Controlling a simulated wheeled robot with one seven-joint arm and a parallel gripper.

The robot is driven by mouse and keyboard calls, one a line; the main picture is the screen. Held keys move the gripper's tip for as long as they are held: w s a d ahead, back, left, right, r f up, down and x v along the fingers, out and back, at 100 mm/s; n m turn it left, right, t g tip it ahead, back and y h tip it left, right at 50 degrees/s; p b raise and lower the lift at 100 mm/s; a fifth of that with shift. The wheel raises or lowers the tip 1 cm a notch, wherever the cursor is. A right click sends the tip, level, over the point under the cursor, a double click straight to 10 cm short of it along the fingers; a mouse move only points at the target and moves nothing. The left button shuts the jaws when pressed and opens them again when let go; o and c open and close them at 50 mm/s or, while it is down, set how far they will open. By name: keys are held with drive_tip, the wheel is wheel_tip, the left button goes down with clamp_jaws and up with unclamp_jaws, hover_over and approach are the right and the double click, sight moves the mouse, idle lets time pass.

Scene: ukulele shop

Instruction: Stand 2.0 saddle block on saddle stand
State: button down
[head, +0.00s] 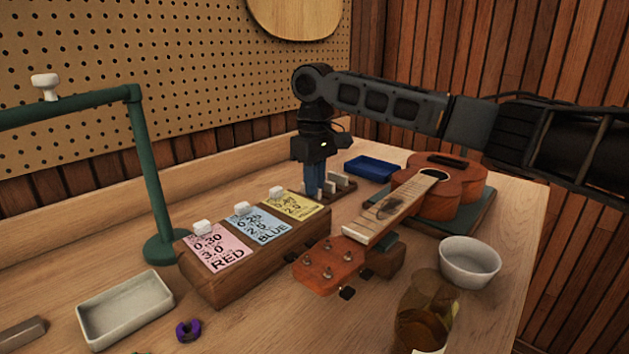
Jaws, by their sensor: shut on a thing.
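My gripper (315,190) points straight down at the back middle of the bench, its blue fingers at the saddle stand. The saddle stand (347,192) is a low dark brown base with several upright pale blocks (342,182) on it. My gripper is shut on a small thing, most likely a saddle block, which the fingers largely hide. I cannot tell whether that thing touches the stand, nor read a 2.0 marking on it.
A wooden block (255,265) with pink, blue and yellow cards and white knobs stands in front. A ukulele (440,188) lies to the right, near a blue tray (370,168). A white bowl (470,262), amber jar (427,310), pale tray (125,308) and green post (150,190) stand around.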

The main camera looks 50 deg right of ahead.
drive_tip(key=c, duration=1.1)
unclamp_jaws()
drive_tip(key=shift+o, duration=0.3)
drive_tip(key=shift+o, duration=1.1)
drive_tip(key=shift+r, duration=0.1)
drive_tip(key=shift+r+p, duration=3.4)
drive_tip(key=shift+p, duration=0.3)
